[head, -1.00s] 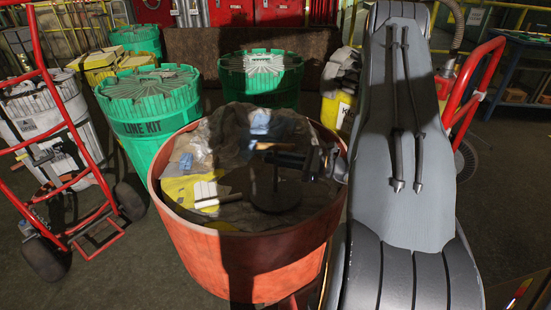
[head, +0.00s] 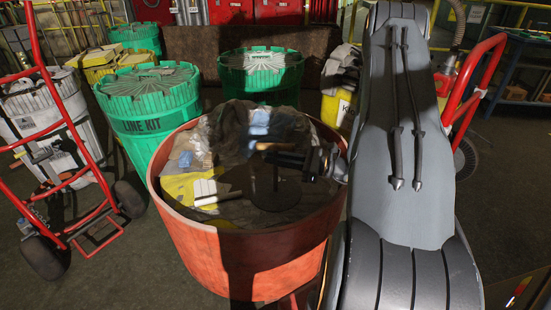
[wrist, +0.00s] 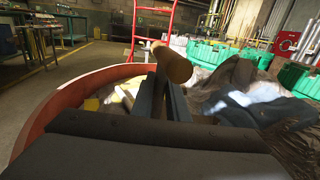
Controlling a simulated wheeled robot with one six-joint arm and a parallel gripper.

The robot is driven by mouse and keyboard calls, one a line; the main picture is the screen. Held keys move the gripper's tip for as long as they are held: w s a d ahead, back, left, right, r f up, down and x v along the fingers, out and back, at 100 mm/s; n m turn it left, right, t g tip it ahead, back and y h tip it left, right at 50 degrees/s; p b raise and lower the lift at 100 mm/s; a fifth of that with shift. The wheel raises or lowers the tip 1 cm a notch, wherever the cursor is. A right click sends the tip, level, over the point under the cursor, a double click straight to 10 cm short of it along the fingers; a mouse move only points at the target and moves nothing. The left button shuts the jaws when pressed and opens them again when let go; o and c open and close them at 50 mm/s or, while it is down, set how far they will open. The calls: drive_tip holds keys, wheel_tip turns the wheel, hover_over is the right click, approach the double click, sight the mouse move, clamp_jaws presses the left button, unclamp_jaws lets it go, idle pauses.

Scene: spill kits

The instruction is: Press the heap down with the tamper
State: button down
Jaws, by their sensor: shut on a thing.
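The heap (head: 232,135) of brown cloth, pale wads, blue pieces and yellow scraps lies inside an orange-red round tub (head: 235,262). My gripper (head: 292,160) reaches over the tub from the right, shut on the tamper. The tamper's round dark plate (head: 277,197) lies flat low in the tub, at the front right of the heap, with its stem upright. I cannot tell how firmly the plate bears on what is under it. In the wrist view the tamper's tan handle (wrist: 172,62) shows at the finger ends, and grey-brown cloth (wrist: 235,80) rises to the right.
Green lidded drums (head: 150,100) stand behind the tub, with a yellow bin (head: 338,112) at the back right. A red hand truck (head: 70,165) with a white drum stands at the left. The tub's wall (wrist: 75,95) is close around my gripper.

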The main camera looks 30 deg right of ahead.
drive_tip(key=shift+f+b, duration=1.35)
drive_tip(key=shift+f, duration=1.15)
idle(0.4)
drive_tip(key=shift+r+p, duration=5.15)
drive_tip(key=shift+r, duration=3.05)
